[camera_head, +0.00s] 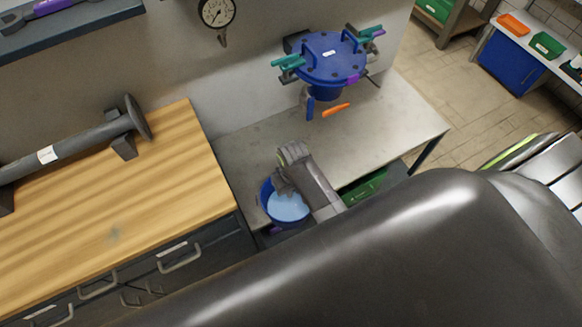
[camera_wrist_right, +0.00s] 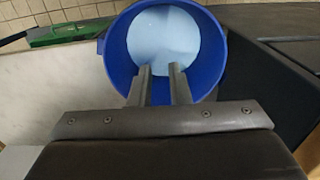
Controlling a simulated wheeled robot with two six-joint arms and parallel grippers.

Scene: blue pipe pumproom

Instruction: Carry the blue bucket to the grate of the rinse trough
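The blue bucket (camera_head: 265,197) is at the left end of the grey metal table, close to the wooden workbench. It looks upright and holds a pale blue liquid or filling. My right gripper (camera_head: 284,186) is over the bucket's mouth. In the right wrist view the bucket (camera_wrist_right: 118,62) is straight ahead, and the two fingers of my right gripper (camera_wrist_right: 160,72) stand apart over its near wall. I see nothing clearly clamped between them. My left gripper is out of view. I cannot make out the rinse trough's grate for certain.
The metal table (camera_head: 400,120) carries a blue flanged valve (camera_head: 330,62) and an orange item (camera_head: 336,110). A wooden workbench (camera_head: 110,220) with a grey pipe (camera_head: 75,143) is at left. Pale panels (camera_head: 558,165) lie at right. Tiled floor (camera_head: 450,85) is clear behind.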

